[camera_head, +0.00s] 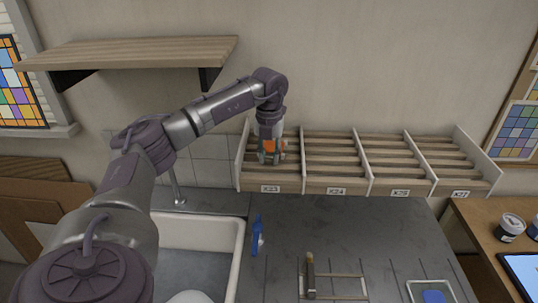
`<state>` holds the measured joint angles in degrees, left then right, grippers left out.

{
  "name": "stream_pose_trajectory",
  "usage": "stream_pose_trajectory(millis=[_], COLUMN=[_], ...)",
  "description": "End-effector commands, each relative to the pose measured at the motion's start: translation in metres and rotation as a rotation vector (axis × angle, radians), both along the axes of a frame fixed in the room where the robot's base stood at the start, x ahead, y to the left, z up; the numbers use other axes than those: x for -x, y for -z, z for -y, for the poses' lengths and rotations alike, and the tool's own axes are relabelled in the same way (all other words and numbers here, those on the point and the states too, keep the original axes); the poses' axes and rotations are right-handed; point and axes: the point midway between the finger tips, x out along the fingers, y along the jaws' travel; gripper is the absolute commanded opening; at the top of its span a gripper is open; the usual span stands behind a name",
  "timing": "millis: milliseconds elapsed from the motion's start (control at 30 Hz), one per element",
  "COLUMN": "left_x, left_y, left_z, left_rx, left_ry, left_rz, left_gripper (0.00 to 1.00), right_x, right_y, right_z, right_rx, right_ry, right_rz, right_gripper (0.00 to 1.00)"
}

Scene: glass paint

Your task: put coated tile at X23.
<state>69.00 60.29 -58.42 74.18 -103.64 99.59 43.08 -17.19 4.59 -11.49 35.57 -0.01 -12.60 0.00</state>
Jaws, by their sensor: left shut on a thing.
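My left gripper (269,157) points down into the leftmost bay of the slatted rack (336,184), above the label X23 (270,189). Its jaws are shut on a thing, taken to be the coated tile. Something orange shows at the gripper, but I cannot make out the tile's outline or tell whether it touches the slats. The arm and fingers hide part of the bay. My right gripper is out of view.
The bays to the right, above labels including X24 (336,191), look empty. White dividers (363,164) separate them. A wooden shelf (130,53) overhangs at upper left. A blue tool (257,236), wooden frame (335,275) and tray (430,290) occupy the dark counter (345,220) beside a sink (238,262).

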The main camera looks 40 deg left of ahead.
Motion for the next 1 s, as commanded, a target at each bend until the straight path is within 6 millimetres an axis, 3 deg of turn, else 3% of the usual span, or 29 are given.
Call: stream_pose_trajectory(millis=[1000], left_x=[-0.0001], left_y=[0.0008], left_z=[0.0002], left_rx=[0.000], left_ry=[0.000], left_rz=[0.000], left_gripper=[0.00], right_x=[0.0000], right_y=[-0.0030], right_z=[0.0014], right_rx=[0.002], right_ry=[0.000], right_rz=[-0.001], right_gripper=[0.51])
